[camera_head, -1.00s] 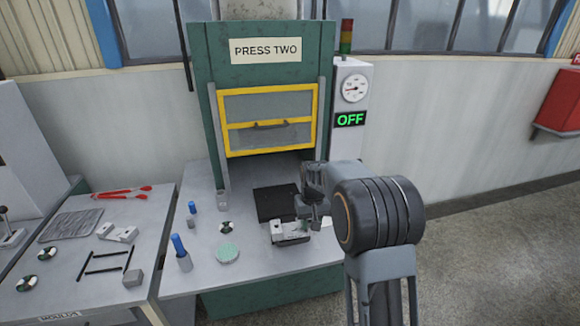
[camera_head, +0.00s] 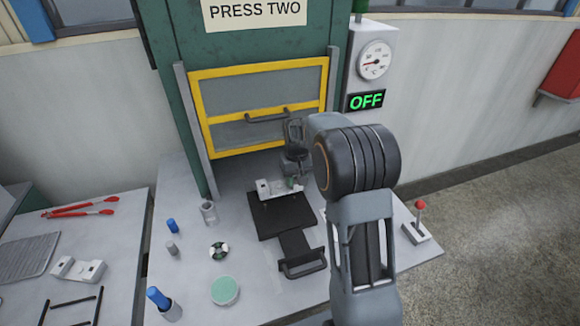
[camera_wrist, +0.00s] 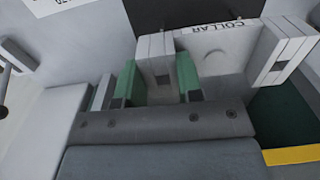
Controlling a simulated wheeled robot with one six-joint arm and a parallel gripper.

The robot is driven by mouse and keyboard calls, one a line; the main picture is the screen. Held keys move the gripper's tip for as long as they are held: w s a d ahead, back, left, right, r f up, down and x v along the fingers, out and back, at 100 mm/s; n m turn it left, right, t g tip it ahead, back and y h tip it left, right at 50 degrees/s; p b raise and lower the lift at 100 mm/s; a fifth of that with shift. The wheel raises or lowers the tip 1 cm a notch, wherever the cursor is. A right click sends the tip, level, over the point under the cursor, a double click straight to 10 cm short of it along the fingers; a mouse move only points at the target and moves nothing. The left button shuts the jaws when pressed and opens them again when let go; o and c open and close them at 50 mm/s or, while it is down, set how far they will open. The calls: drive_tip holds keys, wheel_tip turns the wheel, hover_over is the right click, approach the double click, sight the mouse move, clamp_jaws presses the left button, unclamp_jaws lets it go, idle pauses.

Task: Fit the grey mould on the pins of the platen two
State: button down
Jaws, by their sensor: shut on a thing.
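The grey mould (camera_head: 264,188), a light grey block, is at the far edge of the dark platen (camera_head: 283,222) of press two. My gripper (camera_head: 293,180) is shut on the mould from above. In the wrist view, the green finger pads (camera_wrist: 160,83) stand on both sides of a raised grey block of the mould (camera_wrist: 222,52), which reads COLLAR. The dark platen (camera_wrist: 190,10) shows at the top there. I cannot tell whether the mould rests on the platen or hangs just above it.
A yellow-framed guard (camera_head: 198,108) is close behind my gripper. A dark handle (camera_head: 303,265) sticks out at the platen's front. A blue-topped bottle (camera_head: 160,300), a green disc (camera_head: 225,290) and a small cup (camera_head: 208,212) stand left. A red-knobbed lever (camera_head: 419,222) stands right.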

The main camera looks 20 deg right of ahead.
sight(295, 199)
drive_tip(key=shift+w+r, duration=0.1)
drive_tip(key=shift+w, duration=0.2)
drive_tip(key=shift+s, duration=0.2)
drive_tip(key=shift+f+b, duration=1.8)
drive_tip(key=shift+f, duration=0.9)
drive_tip(key=shift+f+b, duration=0.7)
drive_tip(key=shift+f, duration=0.65)
idle(1.6)
drive_tip(key=c, duration=0.7)
unclamp_jaws()
